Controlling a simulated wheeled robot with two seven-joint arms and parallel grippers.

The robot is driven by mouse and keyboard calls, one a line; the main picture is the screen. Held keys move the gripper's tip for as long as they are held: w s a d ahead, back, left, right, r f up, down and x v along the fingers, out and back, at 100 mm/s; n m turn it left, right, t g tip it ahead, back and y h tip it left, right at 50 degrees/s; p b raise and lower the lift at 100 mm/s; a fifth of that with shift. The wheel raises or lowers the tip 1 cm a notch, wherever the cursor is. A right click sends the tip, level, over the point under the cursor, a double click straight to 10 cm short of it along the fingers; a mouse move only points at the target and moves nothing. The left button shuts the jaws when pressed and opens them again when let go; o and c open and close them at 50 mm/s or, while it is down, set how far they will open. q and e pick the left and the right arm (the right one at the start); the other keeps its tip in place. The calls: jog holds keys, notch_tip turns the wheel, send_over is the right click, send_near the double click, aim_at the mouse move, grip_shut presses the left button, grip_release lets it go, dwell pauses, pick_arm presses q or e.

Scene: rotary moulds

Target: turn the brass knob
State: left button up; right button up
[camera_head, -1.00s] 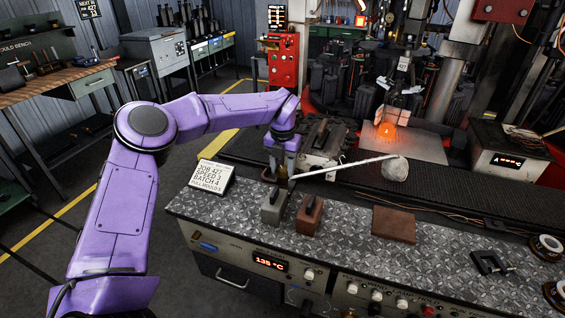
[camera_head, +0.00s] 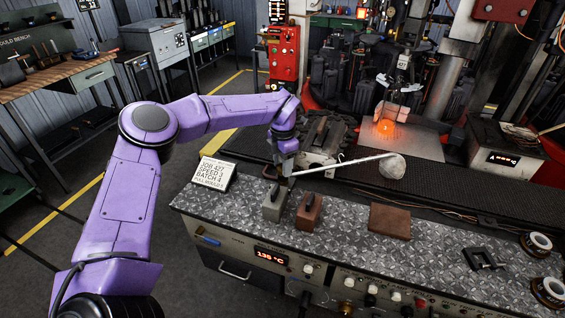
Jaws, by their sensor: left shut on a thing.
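A small brass knob (camera_head: 346,308) shows at the bottom edge of the picture, low on the front panel of the bench, partly cut off. My left gripper (camera_head: 285,176) points down behind the grey block at the back of the bench top. It is shut on the near end of a long-handled ladle (camera_head: 340,162), whose pale round head (camera_head: 393,168) lies to the right. The grip itself is small and partly hidden. The left gripper is well above and left of the brass knob, apart from it. My right gripper is not in view.
On the metal bench top (camera_head: 350,235) stand a grey block (camera_head: 275,205), a brown block (camera_head: 308,212), a flat brown plate (camera_head: 390,221) and a job sign (camera_head: 214,174). Other knobs and a red button (camera_head: 421,303) line the panel. A glowing orange piece (camera_head: 385,127) lies behind.

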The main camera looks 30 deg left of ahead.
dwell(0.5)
pick_arm(q)
jog(key=o, duration=1.1)
jog(key=shift+c, duration=0.2)
jog(key=shift+r, duration=0.1)
notch_tip(320, 180, up, 10)
jog(key=b, duration=0.2)
jog(key=shift+r, duration=0.15)
jog(key=shift+a, duration=0.1)
